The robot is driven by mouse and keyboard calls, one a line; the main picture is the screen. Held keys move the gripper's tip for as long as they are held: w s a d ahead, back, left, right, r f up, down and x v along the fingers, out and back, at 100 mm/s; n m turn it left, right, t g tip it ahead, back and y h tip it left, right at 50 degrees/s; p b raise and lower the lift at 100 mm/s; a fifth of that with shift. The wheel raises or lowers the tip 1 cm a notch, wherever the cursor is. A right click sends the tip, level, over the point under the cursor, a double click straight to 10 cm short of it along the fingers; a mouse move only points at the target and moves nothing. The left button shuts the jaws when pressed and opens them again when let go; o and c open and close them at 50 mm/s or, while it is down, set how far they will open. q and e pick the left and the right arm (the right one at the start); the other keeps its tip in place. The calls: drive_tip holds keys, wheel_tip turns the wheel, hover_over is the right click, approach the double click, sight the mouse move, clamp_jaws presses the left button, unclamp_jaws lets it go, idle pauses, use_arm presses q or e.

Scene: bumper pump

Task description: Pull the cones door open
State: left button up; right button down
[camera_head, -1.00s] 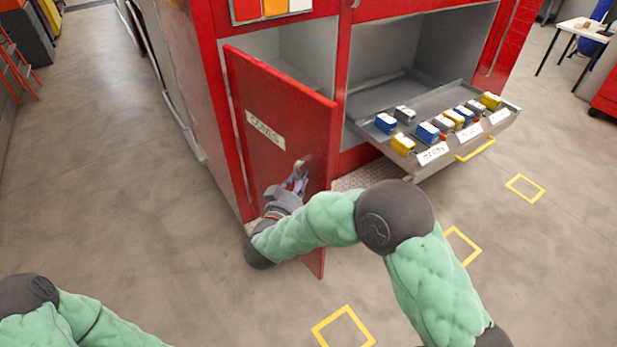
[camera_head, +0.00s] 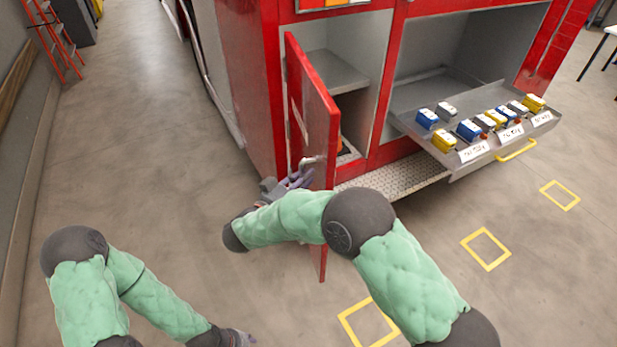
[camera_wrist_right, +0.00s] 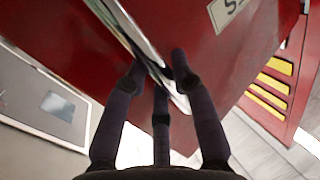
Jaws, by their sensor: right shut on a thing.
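The red cones door (camera_head: 312,115) stands ajar in the head view, swung out from its cabinet and seen nearly edge-on. Its white label (camera_wrist_right: 228,12) shows partly in the right wrist view. My right gripper (camera_head: 303,178) is at the door's outer face, shut on the door's metal handle (camera_wrist_right: 150,45). The fingers (camera_wrist_right: 160,85) close around the handle in the right wrist view. My left gripper (camera_head: 243,338) is low at the bottom edge of the head view, away from the door, and its fingers are too small to judge.
An open drawer tray (camera_head: 470,165) with several blue, yellow and grey boxes juts out right of the door. A tread-plate step (camera_head: 400,178) lies below it. Yellow squares (camera_head: 486,249) mark the floor. The floor left of the cabinet (camera_head: 140,150) is clear.

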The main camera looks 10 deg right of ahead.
drive_tip(key=c, duration=1)
unclamp_jaws()
drive_tip(key=shift+a, duration=0.1)
drive_tip(key=v, duration=1.2)
